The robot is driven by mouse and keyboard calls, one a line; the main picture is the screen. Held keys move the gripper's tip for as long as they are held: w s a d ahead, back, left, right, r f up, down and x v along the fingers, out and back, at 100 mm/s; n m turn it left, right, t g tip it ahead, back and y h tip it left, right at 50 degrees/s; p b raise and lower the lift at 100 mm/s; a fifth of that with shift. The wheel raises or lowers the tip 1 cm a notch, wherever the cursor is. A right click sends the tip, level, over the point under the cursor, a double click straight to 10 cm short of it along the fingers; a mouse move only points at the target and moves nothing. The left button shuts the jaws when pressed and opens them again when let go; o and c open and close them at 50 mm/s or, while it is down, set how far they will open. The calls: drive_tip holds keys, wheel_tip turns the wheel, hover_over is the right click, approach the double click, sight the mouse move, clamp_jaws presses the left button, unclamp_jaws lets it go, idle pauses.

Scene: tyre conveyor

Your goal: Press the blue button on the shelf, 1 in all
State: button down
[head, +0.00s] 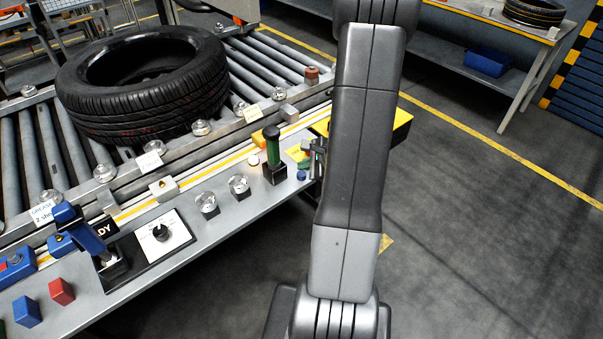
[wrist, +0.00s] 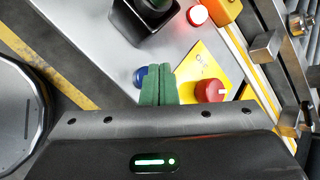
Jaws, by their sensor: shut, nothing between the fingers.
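The blue button (head: 301,175) is a small round button near the front edge of the grey shelf. In the wrist view the blue button (wrist: 139,76) shows just left of my fingertips, partly hidden behind them. My gripper (head: 312,165) is over the shelf edge close to the button, partly hidden by my arm in the head view. Its green-padded fingers (wrist: 158,84) are shut together with nothing between them. I cannot tell whether they touch the button.
A red mushroom button (wrist: 210,91) on a yellow plate (wrist: 195,65) is right of my fingers. A green-handled lever (head: 272,148) and a lit button (wrist: 197,15) are close by. A tyre (head: 145,85) lies on the rollers. Open floor (head: 480,240) is to the right.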

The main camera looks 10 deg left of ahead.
sight(305, 175)
drive_tip(key=shift+f, duration=0.15)
drive_tip(key=shift+f+b, duration=0.3)
drive_tip(key=shift+b, duration=0.3)
drive_tip(key=shift+f+b, duration=0.45)
drive_tip(key=shift+b, duration=0.1)
idle(0.4)
drive_tip(key=shift+r, duration=0.1)
drive_tip(key=shift+r+p, duration=0.6)
drive_tip(key=shift+r, duration=0.2)
drive_tip(key=shift+r+p, duration=1.8)
drive_tip(key=shift+r, duration=0.7)
